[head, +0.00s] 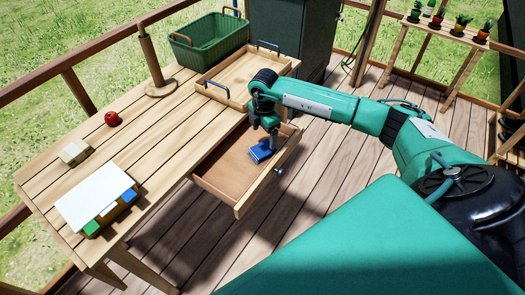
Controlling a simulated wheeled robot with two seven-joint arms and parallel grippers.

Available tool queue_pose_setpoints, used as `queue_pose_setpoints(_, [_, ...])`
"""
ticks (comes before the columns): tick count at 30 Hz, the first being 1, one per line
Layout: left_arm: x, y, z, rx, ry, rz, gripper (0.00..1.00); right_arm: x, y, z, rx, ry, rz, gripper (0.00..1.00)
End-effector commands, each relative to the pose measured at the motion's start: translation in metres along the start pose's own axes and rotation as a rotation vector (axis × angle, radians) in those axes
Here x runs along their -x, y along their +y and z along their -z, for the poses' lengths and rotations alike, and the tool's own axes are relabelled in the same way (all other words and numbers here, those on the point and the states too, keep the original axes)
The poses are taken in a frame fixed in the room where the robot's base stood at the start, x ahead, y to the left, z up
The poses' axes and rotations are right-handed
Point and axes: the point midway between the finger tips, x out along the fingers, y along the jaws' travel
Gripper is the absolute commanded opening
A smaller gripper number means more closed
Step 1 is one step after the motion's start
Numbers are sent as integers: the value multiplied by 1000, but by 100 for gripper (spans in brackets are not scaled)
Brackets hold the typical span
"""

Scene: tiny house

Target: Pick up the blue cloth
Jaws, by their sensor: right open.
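The blue cloth (261,153) lies folded in the open drawer (222,178) of the wooden table, toward the drawer's right end. My right gripper (271,138) points down just above the cloth, inside the drawer's outline. Its fingers are small and dark in the head view, and I cannot tell whether they touch the cloth. The gripper is open. My left gripper is not in view.
The wooden table (160,130) holds a tray (225,90), a green basket (205,45), a wooden stand (160,88), a red apple (112,118), a small block (73,152) and a white board (93,195). Deck floor right of the drawer is clear.

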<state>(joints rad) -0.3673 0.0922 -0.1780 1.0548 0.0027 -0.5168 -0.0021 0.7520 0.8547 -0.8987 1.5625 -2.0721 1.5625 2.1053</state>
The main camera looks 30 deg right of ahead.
Motion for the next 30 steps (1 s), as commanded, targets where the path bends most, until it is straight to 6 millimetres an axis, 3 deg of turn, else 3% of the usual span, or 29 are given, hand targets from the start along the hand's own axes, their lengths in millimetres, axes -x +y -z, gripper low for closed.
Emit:
queue_pose_setpoints(8, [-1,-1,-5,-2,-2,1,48,-22,-1,2,2,2,2,84])
queue_pose_setpoints(13, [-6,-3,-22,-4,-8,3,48,-48,-2,8,2,2,3,84])
queue_pose_setpoints(18, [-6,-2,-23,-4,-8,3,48,-66,-1,7,1,1,0,84])
queue_pose_setpoints(26, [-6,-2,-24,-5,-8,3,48,-69,-1,7,2,1,-1,84])
queue_pose_setpoints(30, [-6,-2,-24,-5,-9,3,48,-69,-1,7,2,2,-1,56])
